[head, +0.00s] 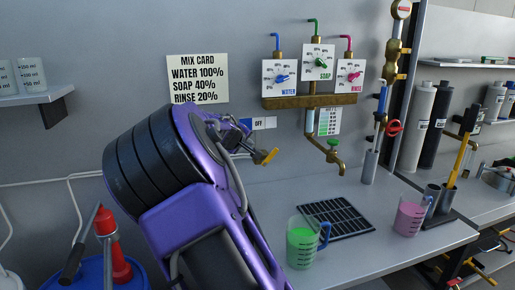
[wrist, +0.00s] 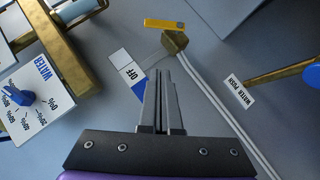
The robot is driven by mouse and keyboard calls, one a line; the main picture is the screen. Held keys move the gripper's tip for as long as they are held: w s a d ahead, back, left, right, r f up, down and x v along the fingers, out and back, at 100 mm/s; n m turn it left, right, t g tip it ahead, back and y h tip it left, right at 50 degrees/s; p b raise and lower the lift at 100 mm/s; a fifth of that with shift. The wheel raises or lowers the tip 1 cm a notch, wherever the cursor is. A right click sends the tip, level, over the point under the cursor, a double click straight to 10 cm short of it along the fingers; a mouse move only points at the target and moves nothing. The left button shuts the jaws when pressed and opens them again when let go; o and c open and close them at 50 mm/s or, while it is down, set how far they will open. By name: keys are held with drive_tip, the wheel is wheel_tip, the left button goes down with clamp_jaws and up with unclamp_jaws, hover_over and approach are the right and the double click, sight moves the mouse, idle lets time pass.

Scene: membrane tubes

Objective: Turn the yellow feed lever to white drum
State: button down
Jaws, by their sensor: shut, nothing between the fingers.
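The yellow feed lever (head: 270,156) sits on a brass valve at the wall, just right of my arm's end in the head view. In the wrist view the lever (wrist: 164,25) lies as a short bar above its brass body (wrist: 175,42), beyond my fingertips. A label plate (head: 258,123) reading OFF is above the valve; in the wrist view the plate (wrist: 126,70) has white and blue ends, partly covered by a finger. My gripper (wrist: 160,76) is shut and empty, apart from the lever. A white rounded thing (head: 8,281) shows at the lower left edge; I cannot tell whether it is the white drum.
A blue container (head: 88,272) with a red cone stands lower left. Dials and a brass manifold (head: 310,102) are on the wall to the right. A jug of green liquid (head: 302,245) and a black grate (head: 337,211) are on the counter. White hoses (wrist: 225,105) run beside my fingers.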

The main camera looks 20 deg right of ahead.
sight(273, 152)
drive_tip(key=w+d+f+p, duration=0.1)
drive_tip(key=w+d+f, duration=0.5)
drive_tip(key=w+d, duration=0.1)
drive_tip(key=shift+d+f+h+p, duration=0.3)
drive_tip(key=shift+d+p, duration=0.1)
drive_tip(key=shift+d, duration=0.45)
drive_tip(key=shift+s+d+f+b, duration=0.15)
drive_tip(key=shift+d+f+b, duration=0.15)
drive_tip(key=shift+d+b, duration=0.35)
